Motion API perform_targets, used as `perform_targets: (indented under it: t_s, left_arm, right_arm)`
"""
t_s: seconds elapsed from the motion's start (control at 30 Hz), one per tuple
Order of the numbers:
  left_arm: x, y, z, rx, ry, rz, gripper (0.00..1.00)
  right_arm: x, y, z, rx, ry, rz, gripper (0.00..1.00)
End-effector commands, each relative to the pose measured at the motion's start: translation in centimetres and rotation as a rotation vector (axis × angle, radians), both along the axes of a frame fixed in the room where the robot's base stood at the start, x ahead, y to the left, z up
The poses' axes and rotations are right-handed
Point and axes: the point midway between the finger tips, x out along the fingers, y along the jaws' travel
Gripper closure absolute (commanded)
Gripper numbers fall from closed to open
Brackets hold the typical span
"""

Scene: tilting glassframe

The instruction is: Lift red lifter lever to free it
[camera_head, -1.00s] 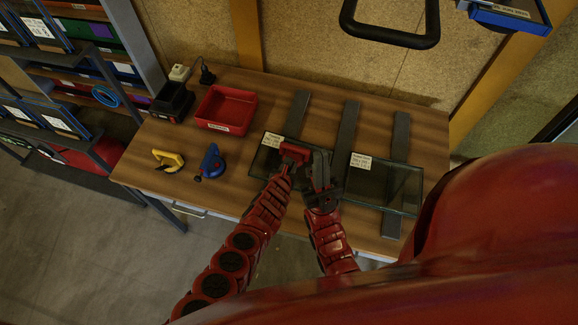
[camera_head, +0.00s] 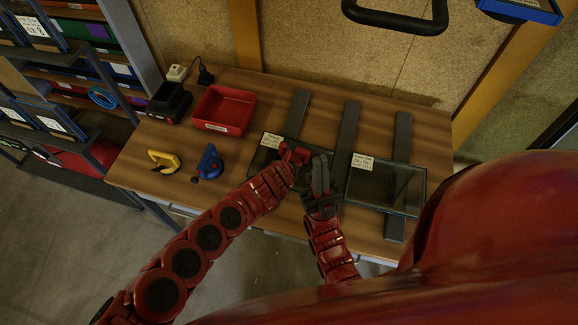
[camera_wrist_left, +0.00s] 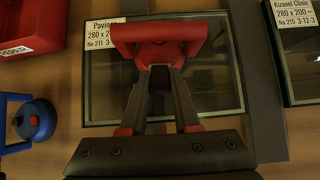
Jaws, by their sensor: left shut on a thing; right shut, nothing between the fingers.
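The red lifter (camera_head: 298,152) sits at the left glass pane (camera_head: 267,153) on the workbench. In the left wrist view its red handle (camera_wrist_left: 158,32) spans the top of the fingers, over the pane (camera_wrist_left: 222,85). My left gripper (camera_wrist_left: 160,75) is shut on the red lifter; in the head view it reaches the lifter from the front left (camera_head: 291,164). My right gripper (camera_head: 320,172) is shut and empty, just right of the lifter. The grippers hide much of the lifter, so the lever's position and any gap under the lifter cannot be told.
A second glass pane (camera_head: 390,188) lies to the right, over dark strips (camera_head: 348,130). A yellow lifter (camera_head: 165,160), a blue lifter (camera_head: 209,164), a red bin (camera_head: 213,125) and a black box (camera_head: 168,103) stand on the left. Bare wood (camera_head: 255,95) lies behind the left pane.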

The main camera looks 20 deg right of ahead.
Motion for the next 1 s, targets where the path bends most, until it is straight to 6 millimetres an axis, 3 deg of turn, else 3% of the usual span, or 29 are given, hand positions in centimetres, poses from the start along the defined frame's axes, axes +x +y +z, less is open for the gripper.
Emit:
perform_targets:
  t_s: [0.57,0.6,0.73,1.0]
  left_arm:
    - [-0.12,-0.03,-0.11,0.006,0.013,0.001,1.00]
    - [-0.11,-0.04,-0.11,0.006,0.013,0.001,0.63]
    - [-0.07,-0.05,-0.06,0.004,0.011,0.001,0.40]
    - [-0.02,-0.04,-0.01,0.005,0.010,0.001,0.40]
  right_arm:
    - [0.00,0.00,-0.25,0.000,0.000,0.000,1.00]
    - [0.00,0.00,-0.24,0.000,0.000,0.000,1.00]
    - [0.00,0.00,-0.24,0.000,0.000,0.000,1.00]
    - [0.00,0.00,-0.23,0.000,0.000,0.000,1.00]
